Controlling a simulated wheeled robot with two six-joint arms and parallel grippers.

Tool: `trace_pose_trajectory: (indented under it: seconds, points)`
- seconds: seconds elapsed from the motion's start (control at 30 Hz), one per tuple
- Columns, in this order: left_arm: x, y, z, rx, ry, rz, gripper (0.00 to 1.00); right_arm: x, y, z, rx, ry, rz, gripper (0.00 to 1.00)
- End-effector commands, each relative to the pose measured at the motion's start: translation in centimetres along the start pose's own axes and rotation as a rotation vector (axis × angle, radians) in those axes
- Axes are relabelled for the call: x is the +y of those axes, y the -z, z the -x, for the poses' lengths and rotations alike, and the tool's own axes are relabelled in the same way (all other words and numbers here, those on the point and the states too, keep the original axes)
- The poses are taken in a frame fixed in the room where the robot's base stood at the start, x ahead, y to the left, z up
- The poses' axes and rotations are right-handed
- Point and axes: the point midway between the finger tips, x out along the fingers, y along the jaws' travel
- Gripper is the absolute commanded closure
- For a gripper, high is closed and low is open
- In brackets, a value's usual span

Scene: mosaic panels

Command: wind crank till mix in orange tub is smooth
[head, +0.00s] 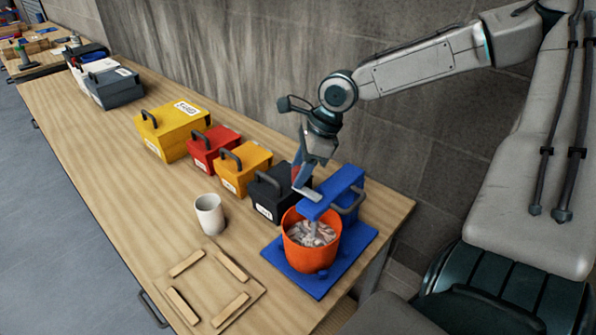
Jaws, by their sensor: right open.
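The orange tub (303,256) stands on the blue base (352,265) of the mixer near the table's front right corner. Lumpy grey-white mix (310,234) fills part of it, with uneven pieces on top. The blue mixer head (332,190) reaches over the tub, and a stirring shaft goes down into the mix. A dark curved handle (351,204), perhaps the crank, shows at the right side of the mixer head. My right gripper (306,188) is open above the tub's back edge, beside the mixer head. Whether it touches the head I cannot tell. My left gripper is out of view.
A white cup (209,214) stands left of the tub. A wooden panel (212,290) with loose strips lies in front. Yellow (173,130), red (213,150), orange (244,167) and black (268,192) handled boxes line the wall side. The table's left middle is clear.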

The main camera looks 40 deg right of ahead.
Motion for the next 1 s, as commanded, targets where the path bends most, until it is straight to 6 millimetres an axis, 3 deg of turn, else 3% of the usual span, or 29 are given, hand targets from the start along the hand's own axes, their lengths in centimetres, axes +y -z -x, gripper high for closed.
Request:
trace_pose_trajectory:
  seconds: [0.2,0.53,0.57,0.7,0.8,1.0]
  points:
    - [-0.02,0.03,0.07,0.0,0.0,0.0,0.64,0.03,0.04,-1.19,0.002,-0.001,0.0,0.53]
    - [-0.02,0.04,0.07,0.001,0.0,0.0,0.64,0.01,-0.02,-1.36,-0.001,0.0,0.0,0.53]
    - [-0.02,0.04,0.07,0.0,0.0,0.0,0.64,0.0,-0.01,-1.36,-0.001,0.0,0.0,0.55]
    - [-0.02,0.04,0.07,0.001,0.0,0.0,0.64,0.01,-0.01,-1.35,-0.001,0.0,0.0,0.83]
    - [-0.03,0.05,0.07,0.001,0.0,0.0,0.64,0.0,-0.01,-1.35,-0.001,0.0,0.0,0.98]
    - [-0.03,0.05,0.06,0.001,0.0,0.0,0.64,0.03,-0.05,-1.36,0.0,-0.004,0.012,0.98]
